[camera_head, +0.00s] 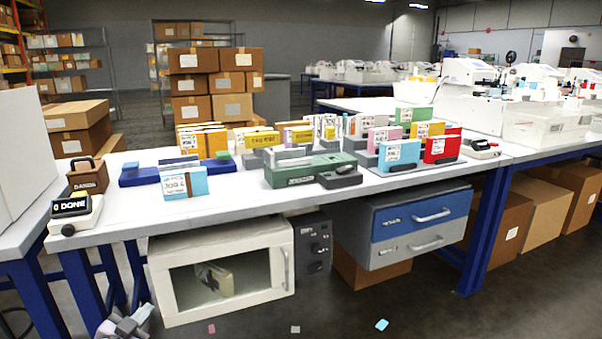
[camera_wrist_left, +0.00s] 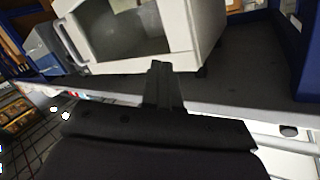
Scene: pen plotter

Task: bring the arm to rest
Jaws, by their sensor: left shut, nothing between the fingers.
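The white cabinet (camera_wrist_left: 205,30) with an open-looking front stands beyond the fingertips in that view. My right gripper is not in view.
The white worktable (camera_head: 110,225) holds several coloured boxes, a green plotter-like machine (camera_head: 305,172) and a "DONE" device (camera_head: 75,210). Below it are the white cabinet (camera_head: 190,247) and a blue-grey drawer unit (camera_head: 405,228). Small coloured pieces lie on the open floor in front.

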